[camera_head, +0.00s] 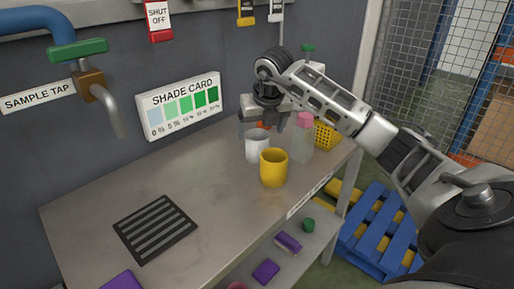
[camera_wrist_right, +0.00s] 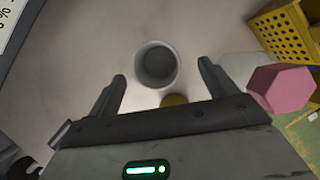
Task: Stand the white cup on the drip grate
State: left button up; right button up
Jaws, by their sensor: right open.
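The white cup (camera_head: 257,147) stands upright on the metal bench, just behind and left of a yellow cup. In the right wrist view the white cup (camera_wrist_right: 156,65) shows from above, its open mouth up, ahead of and between the lines of the two fingers. My right gripper (camera_head: 262,125) is open and empty, above and close to the white cup; it also shows in the right wrist view (camera_wrist_right: 161,86). The drip grate (camera_head: 155,230), a dark slatted square, lies empty on the left front of the bench. My left gripper is not in view.
The yellow cup (camera_head: 273,168) stands close to the white cup. A clear bottle with a pink cap (camera_head: 305,119) and a yellow basket (camera_head: 326,134) stand to the right. A shade card (camera_head: 180,105) leans at the wall. The bench (camera_head: 205,190) between cups and grate is clear.

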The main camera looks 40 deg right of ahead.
jog(key=shift+a+p+x, duration=0.1)
jog(key=shift+p+x, duration=0.15)
jog(key=shift+x, duration=1.55)
jog(key=shift+a+p+x, duration=0.15)
jog(key=shift+p+x, duration=0.1)
jog(key=shift+x, duration=1.5)
jog(key=c, duration=1.2)
jog(key=shift+o, duration=0.2)
